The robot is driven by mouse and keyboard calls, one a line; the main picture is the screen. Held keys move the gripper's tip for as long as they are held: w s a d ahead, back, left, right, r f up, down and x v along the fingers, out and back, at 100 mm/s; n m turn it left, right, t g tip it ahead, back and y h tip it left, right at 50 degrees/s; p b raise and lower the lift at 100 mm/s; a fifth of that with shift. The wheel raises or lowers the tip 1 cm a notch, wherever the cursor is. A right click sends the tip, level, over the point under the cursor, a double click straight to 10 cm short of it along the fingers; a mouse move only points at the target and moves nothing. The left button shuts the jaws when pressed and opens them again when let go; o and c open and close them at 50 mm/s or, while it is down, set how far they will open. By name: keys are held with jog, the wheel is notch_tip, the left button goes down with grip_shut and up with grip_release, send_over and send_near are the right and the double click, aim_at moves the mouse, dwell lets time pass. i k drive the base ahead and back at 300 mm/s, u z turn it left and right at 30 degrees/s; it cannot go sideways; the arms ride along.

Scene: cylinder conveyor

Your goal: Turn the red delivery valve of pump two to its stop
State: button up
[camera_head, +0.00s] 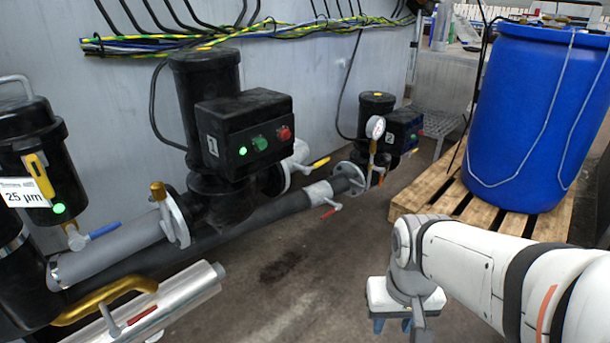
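Pump two (376,108) is the smaller black pump at the back, with a control box (402,128) marked 2. Red handles show near it: a small orange-red one (381,179) below the pressure gauge, and a red lever (331,208) on the pipe in front. I cannot tell which is the delivery valve. Another red handle (143,318) is on the silver pipe at lower left. My gripper (392,326) is at bottom centre-right, pointing down, its blue fingertips apart and nothing seen between them. It is well apart from every valve.
Pump one (205,100) stands left of pump two, with a yellow lever (320,162). A pressure gauge (375,127) stands upright. A blue drum (535,115) on a wooden pallet (440,200) is at right. The floor (300,270) between pipes and arm is clear.

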aim_at(338, 207)
jog(key=u, duration=0.25)
jog(key=i, duration=1)
